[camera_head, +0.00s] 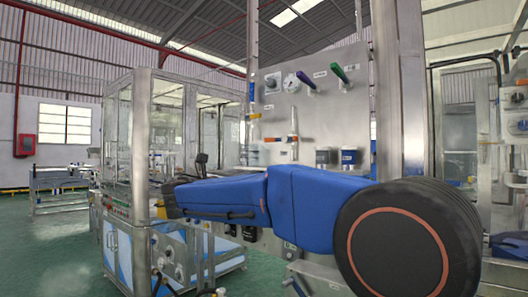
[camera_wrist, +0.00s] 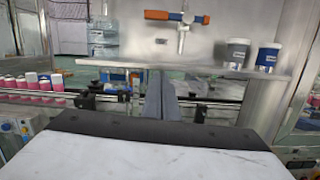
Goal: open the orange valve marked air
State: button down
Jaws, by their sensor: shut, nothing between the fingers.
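The orange valve (camera_head: 274,139) is on the grey panel, its lever lying level across a vertical metal pipe. In the head view I cannot make out the fingers.
A grey cup (camera_wrist: 236,52) and a blue cup (camera_wrist: 267,58) stand on the ledge (camera_wrist: 200,70) right of the valve. Pink cans (camera_wrist: 30,82) line the left.

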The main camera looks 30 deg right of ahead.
aim_at(278, 140)
jog(key=w+d+r+h, duration=0.1)
jog(key=w+d+r, duration=0.4)
jog(key=d+r, duration=0.2)
jog(key=shift+d+r+n, duration=0.25)
jog(key=shift+r+n, duration=0.15)
jog(key=shift+r, duration=0.45)
